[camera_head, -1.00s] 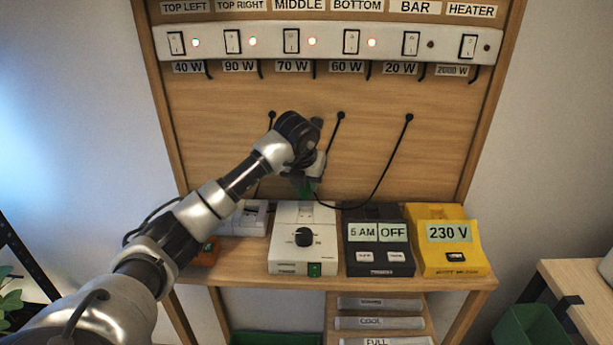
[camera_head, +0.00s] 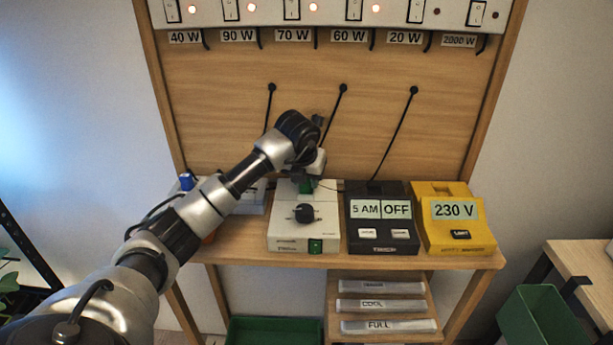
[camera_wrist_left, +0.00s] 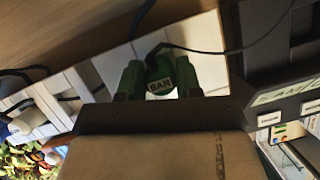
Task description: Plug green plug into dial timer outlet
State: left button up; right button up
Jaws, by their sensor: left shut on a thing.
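The dial timer (camera_head: 286,238) is a white box on the wooden shelf, with a black dial on its sloped face and a small green square at its front. My left gripper (camera_head: 306,184) is over the timer's rear top, pointing down. It is shut on the green plug (camera_wrist_left: 160,75), which carries a "BAR" label and a black cord in the left wrist view. In that view, green fingertips flank the plug, and a white surface lies behind it. The plug is at or just above the timer's top. The outlet is hidden, so I cannot tell whether the plug is seated.
A black timer (camera_head: 382,247) reading "5 AM OFF" and a yellow "230 V" box (camera_head: 458,238) stand right of the dial timer. A white power strip (camera_head: 250,199) is partly behind my arm. A switch panel (camera_head: 330,12) is above. Black cords hang from the back board.

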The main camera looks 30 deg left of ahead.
pick_arm(q)
jog(key=o, duration=1)
jog(key=shift+r, duration=0.15)
jog(key=b+v, duration=0.1)
jog(key=v, duration=0.9)
jog(key=shift+s+d+r, duration=0.1)
jog(key=shift+s+r, duration=0.1)
